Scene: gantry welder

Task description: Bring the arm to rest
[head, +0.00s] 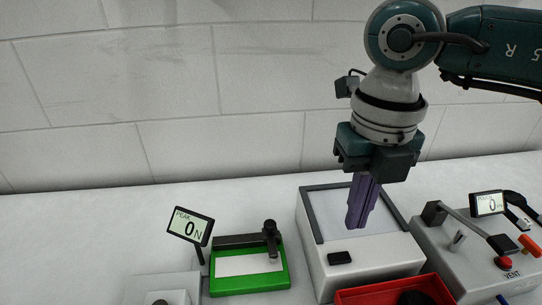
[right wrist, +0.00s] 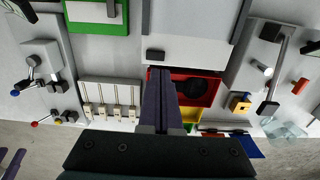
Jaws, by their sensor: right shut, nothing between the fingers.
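My right arm comes in from the right in the head view. Its gripper (head: 358,222) points down with its purple fingers together and nothing between them. The fingertips show in front of the white box with the dark-framed panel (head: 319,235); I cannot tell whether they touch it. In the right wrist view the shut fingers (right wrist: 160,72) reach up the middle, beside the red tray (right wrist: 213,88). My left gripper does not show in the head view. Purple pieces at the lower left edge of the right wrist view may be its fingers (right wrist: 12,163), cut off by the frame.
A green-framed plate (head: 249,283) and a display reading 0 N (head: 190,227) stand to the left. A grey lever unit marked VENT (head: 455,265) stands right. The red tray (head: 380,294) lies in front. A rack with several slots (right wrist: 110,95) is left of the tray.

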